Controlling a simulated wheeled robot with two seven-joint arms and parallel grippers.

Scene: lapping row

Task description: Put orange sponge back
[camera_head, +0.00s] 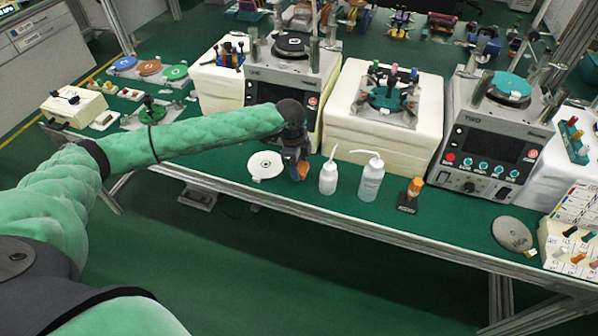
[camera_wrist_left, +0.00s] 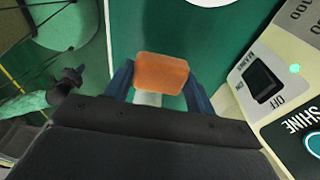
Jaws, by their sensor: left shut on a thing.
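My left gripper (camera_head: 297,172) hangs over the front of the green bench, beside a white disc and in front of a grey machine. In the left wrist view its two blue fingers (camera_wrist_left: 160,85) are shut on the orange sponge (camera_wrist_left: 160,72), with a pale piece below it between the fingers. In the head view a bit of orange shows at the fingers. Another orange-topped piece (camera_head: 415,187) stands on a small black base (camera_head: 407,204) to the right. A dark gripper, apparently my right (camera_wrist_left: 70,80), shows small in the left wrist view; its jaws are unclear.
A white disc (camera_head: 265,165) lies left of my left gripper. Two white squeeze bottles (camera_head: 328,178) (camera_head: 370,180) stand just right. Grey machines (camera_head: 290,75) (camera_head: 487,140) stand behind. A grey disc (camera_head: 514,234) lies at the right. The bench's front edge (camera_head: 385,233) is close.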

